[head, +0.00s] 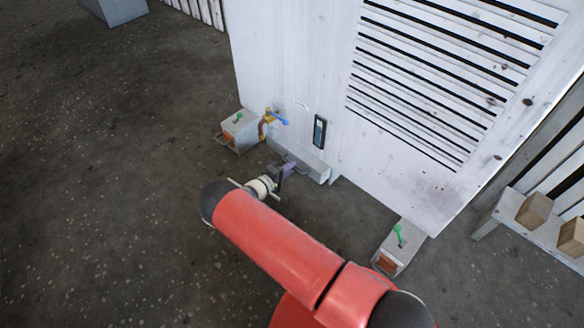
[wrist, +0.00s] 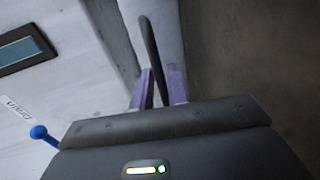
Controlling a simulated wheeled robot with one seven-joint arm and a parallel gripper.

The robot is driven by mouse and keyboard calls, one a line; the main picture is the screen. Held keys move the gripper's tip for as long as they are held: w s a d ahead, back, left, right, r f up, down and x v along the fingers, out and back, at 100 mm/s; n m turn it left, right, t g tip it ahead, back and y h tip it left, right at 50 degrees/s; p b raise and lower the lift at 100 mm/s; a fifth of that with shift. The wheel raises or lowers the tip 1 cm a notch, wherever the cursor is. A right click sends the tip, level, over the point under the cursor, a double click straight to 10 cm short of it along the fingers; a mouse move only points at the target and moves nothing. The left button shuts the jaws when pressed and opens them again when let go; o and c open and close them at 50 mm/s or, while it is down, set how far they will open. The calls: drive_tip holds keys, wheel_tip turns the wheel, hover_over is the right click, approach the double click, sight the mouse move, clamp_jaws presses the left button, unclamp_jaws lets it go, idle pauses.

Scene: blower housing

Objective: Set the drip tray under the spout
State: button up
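The drip tray (head: 308,163) is a long grey piece low against the foot of the white housing. Its left end is near the yellow spout (head: 266,122); I cannot tell whether it is directly below the outlet. My gripper (head: 287,168) is at the tray's front side. In the wrist view, the purple fingertips of my gripper (wrist: 161,88) stand close on both sides of the tray's dark handle (wrist: 150,45) and appear shut on it. The grey tray (wrist: 165,30) shows behind the handle. The spout's blue lever (wrist: 40,132) shows at lower left.
The white housing (head: 300,65) has a gauge window (head: 319,132) above the tray. A grey box with a green knob (head: 241,130) stands left of the spout, another (head: 396,250) at right. A bench with wooden blocks (head: 533,210) is far right. The floor at left is clear.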

drive_tip(key=shift+x, duration=0.8)
clamp_jaws()
